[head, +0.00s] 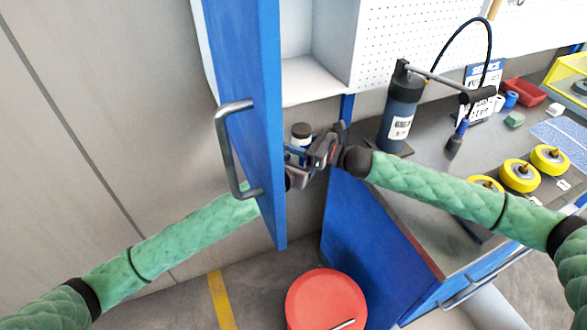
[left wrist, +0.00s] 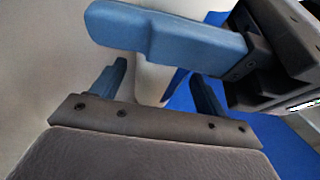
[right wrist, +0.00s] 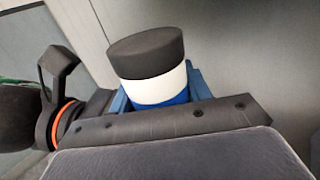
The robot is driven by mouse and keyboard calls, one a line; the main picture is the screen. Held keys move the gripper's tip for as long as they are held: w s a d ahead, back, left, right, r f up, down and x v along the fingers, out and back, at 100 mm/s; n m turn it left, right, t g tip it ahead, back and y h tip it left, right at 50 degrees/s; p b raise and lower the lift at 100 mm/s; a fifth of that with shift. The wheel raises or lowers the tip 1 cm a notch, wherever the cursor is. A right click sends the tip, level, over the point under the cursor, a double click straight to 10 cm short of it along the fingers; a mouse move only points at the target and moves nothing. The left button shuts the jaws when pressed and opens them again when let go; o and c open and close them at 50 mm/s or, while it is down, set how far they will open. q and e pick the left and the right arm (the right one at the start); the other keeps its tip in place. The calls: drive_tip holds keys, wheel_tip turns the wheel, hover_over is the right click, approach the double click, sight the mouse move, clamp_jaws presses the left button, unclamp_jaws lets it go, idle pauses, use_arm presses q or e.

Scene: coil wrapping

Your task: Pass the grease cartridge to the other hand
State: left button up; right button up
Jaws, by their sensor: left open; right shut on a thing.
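The grease cartridge (right wrist: 162,82) shows in the right wrist view with a black cap, a white band and a blue part below. In the head view its dark cap (head: 302,130) stands up above the grippers. My right gripper (head: 306,149) is shut on the cartridge. My left gripper (head: 299,172) is open, close below the right one. In the left wrist view, the open fingers of my left gripper (left wrist: 160,82) have a pale surface between them; I cannot tell whether it is the cartridge. A blue finger of my right gripper crosses above.
A blue cabinet door (head: 250,100) with a grey handle stands open in front of my left forearm, hiding part of it. A red round stool (head: 326,298) stands below. The bench (head: 420,195) holds a dark grease pump (head: 401,108) and yellow spools (head: 519,175).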

use_arm(q)
drive_tip(key=shift+x, duration=0.75)
use_arm(e)
drive_tip(key=shift+r, duration=0.1)
use_arm(q)
drive_tip(key=shift+d, duration=0.1)
drive_tip(key=c, duration=1.4)
use_arm(e)
drive_tip(key=o, duration=1.4)
